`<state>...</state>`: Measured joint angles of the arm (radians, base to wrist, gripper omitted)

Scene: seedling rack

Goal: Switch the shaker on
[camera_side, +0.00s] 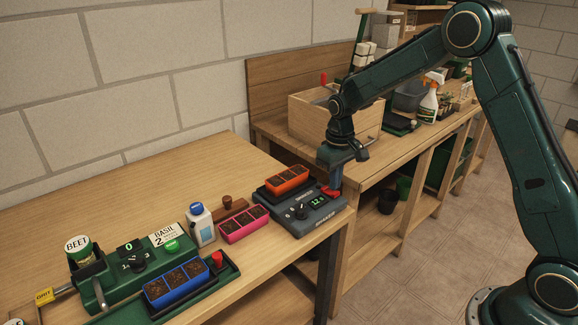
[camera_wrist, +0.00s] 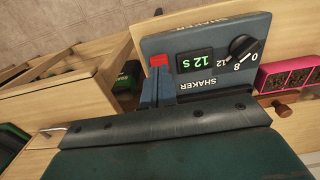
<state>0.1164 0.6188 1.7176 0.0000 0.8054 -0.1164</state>
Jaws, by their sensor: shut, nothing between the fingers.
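The shaker (camera_side: 318,217) is a dark grey-blue box at the right end of the near bench, with a black dial (camera_wrist: 241,46) and a display (camera_wrist: 194,62) lit green that reads 12 s. Its red switch (camera_wrist: 159,60) is at the corner beside the display; it also shows in the side view (camera_side: 331,193). An orange seedling tray (camera_side: 287,180) sits in the dark holder behind the control panel. My gripper (camera_wrist: 158,77) is shut and empty, fingers pointing down right at the red switch and partly covering it. Whether they touch it I cannot tell.
A pink tray (camera_side: 244,224), a wooden stamp-like piece (camera_side: 228,202) and a blue-and-white bottle (camera_side: 200,226) stand left of the shaker. A green seeder station with a blue tray (camera_side: 176,284) is further left. A second bench with a wooden box (camera_side: 310,124) stands behind.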

